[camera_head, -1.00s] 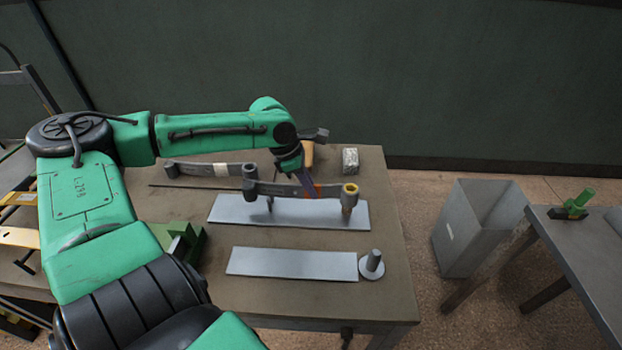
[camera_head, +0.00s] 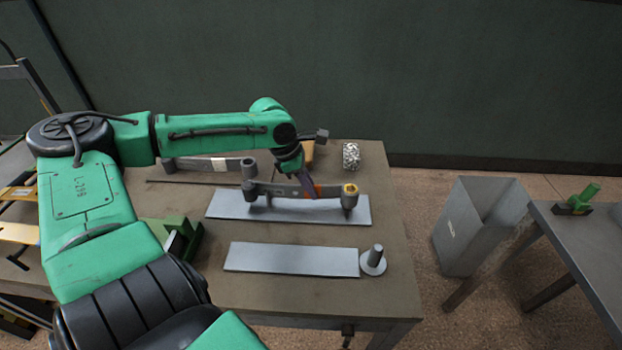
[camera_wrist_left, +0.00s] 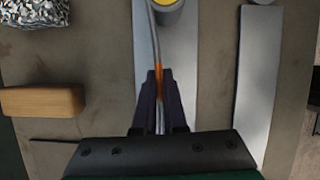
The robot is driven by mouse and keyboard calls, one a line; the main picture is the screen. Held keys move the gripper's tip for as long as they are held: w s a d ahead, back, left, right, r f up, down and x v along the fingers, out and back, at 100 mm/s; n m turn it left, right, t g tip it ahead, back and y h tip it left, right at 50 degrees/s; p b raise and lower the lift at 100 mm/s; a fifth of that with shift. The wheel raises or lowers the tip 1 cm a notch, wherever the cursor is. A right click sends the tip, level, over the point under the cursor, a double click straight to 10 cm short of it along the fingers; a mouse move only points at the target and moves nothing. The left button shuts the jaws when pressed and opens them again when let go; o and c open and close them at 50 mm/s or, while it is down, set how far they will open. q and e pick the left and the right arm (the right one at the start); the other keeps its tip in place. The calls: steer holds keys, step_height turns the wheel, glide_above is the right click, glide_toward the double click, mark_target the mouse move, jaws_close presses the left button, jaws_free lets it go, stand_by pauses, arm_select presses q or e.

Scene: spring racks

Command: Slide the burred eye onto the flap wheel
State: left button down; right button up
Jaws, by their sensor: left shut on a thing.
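My left gripper (camera_head: 307,186) is shut on the grey curved spring leaf (camera_head: 275,190) near an orange band. The leaf is held above a pale plate. Its right end carries the upright round eye (camera_head: 350,203). A yellow ring (camera_head: 350,189) shows at the eye's top and seems to be the flap wheel inside it; how deep it sits is hidden. In the left wrist view, my gripper (camera_wrist_left: 158,84) grips the leaf, and the yellow part (camera_wrist_left: 166,3) shows at the top edge with the eye's grey wall (camera_wrist_left: 170,17) around it. My right gripper is not in view.
The pale plate (camera_head: 225,207) lies below the leaf. A second plate (camera_head: 290,260) and a post on a disc (camera_head: 373,262) are nearer. Another leaf (camera_head: 190,164), a wooden block (camera_head: 307,150) and a speckled block (camera_head: 351,156) lie behind. A grey bin (camera_head: 465,240) stands right.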

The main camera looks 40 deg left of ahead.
arm_select(q)
steer(key=shift+f+b, duration=0.9)
steer(key=c, duration=0.9)
jaws_free()
steer(key=shift+s+f, duration=0.1)
steer(key=p+v, duration=0.2)
steer(key=p, duration=0.1)
steer(key=p+v, duration=0.2)
steer(key=p, duration=0.1)
steer(key=p+v, duration=0.3)
steer(key=shift+w+d+p, duration=0.2)
steer(key=shift+w+p, duration=0.1)
steer(key=shift+p, duration=0.05)
steer(key=v, duration=0.8)
steer(key=shift+s, duration=0.25)
steer(key=shift+a, duration=0.1)
